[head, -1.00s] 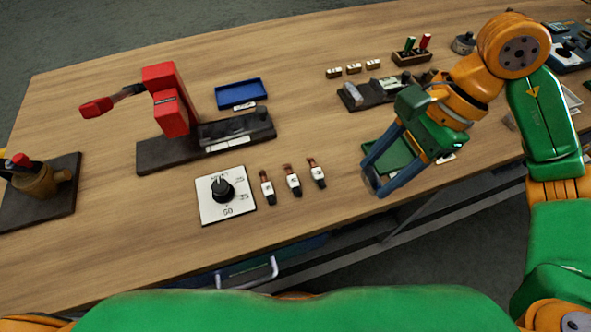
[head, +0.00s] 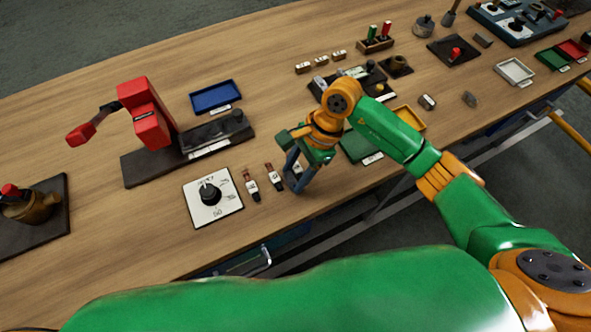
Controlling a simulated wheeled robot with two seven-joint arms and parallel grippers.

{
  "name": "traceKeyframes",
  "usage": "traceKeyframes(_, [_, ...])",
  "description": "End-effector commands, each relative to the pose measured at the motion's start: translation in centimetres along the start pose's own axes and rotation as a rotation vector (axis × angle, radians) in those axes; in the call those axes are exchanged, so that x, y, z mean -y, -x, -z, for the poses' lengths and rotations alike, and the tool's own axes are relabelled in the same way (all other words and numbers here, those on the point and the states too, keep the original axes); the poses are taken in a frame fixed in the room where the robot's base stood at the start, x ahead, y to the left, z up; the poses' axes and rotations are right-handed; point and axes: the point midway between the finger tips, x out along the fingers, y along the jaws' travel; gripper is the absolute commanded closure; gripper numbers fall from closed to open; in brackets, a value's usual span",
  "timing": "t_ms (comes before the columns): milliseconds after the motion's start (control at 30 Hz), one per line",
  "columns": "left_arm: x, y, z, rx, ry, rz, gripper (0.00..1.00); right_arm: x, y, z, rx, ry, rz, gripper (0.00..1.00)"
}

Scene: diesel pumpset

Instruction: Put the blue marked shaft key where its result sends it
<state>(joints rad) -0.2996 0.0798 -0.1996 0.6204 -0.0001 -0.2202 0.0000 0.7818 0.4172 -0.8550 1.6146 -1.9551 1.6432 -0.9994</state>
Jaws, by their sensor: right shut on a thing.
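Two small tagged pieces, a left one (head: 252,186) and a middle one (head: 274,177), lie on the bench with brown tops and white tags. They look like shaft keys. My right gripper (head: 294,183) is down at the bench just right of them, shut on the third piece of that row. Its fingers hide most of that piece. I cannot make out a blue mark on any of them. My left gripper is out of view.
A white dial card (head: 213,212) with a black knob lies left of the keys. Behind stand a red press (head: 145,115) and a blue tray (head: 215,97). A green tray (head: 357,147) and a yellow tray (head: 410,118) lie to the right. The front bench edge is close.

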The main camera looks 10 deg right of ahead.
Motion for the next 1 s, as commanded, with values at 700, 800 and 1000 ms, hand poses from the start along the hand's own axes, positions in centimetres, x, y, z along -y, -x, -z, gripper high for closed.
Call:
traceKeyframes(700, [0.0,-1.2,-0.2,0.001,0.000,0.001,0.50,0.2,3.9,0.2,-0.002,0.001,0.007,0.16])
traceKeyframes(800, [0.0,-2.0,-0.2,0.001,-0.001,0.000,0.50,0.2,6.7,0.2,-0.003,0.001,0.008,0.16])
traceKeyframes(1000, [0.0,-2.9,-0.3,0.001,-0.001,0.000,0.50,0.1,11.1,0.0,0.000,-0.001,0.004,0.16])
